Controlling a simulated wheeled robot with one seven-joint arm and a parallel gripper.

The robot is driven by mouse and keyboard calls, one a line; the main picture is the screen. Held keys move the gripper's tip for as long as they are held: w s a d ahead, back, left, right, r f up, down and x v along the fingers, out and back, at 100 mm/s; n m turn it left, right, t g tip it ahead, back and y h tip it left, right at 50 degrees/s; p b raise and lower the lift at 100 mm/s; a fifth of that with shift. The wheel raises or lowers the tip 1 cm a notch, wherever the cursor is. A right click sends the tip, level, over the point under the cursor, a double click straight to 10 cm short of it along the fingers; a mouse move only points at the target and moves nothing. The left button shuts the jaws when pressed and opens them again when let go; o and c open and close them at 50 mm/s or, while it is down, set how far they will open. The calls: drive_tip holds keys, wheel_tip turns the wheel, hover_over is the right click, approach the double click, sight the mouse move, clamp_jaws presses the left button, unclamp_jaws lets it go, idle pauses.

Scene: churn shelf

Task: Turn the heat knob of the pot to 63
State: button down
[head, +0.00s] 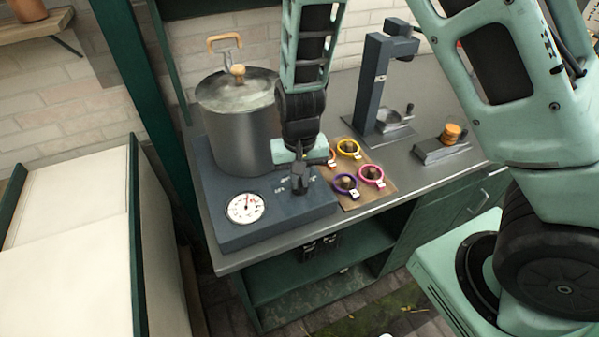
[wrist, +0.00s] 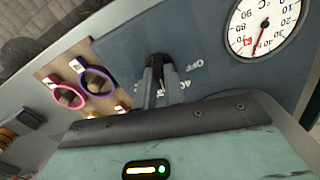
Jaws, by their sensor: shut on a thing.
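The metal pot (head: 240,130) with a wooden-knobbed lid stands on a dark blue-grey heater base (head: 285,215). A round white dial (head: 245,208) is on the base's front left. Its red needle points roughly upward in the head view. In the wrist view the dial (wrist: 262,28) is partly cut off, and I cannot read the exact value. The dark heat knob (wrist: 157,62) is on the base beside printed "OFF" marks. My gripper (head: 300,182) points down over the base's right part. Its fingers (wrist: 162,80) are shut on the knob, hiding part of it.
A board (head: 352,201) with several coloured rings on pegs is right of the base. A dark stand (head: 372,90) and a small block with an orange-brown top (head: 452,134) are farther right on the counter (head: 415,160). A white-topped cabinet (head: 75,220) is at left.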

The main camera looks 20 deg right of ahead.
sight(299, 182)
drive_tip(key=shift+r+m+p, duration=0.1)
drive_tip(key=shift+m+p, duration=0.3)
drive_tip(key=shift+m, duration=0.5)
drive_tip(key=c, duration=1.5)
unclamp_jaws()
wheel_tip(299, 182, up, 17)
drive_tip(key=shift+r, duration=0.15)
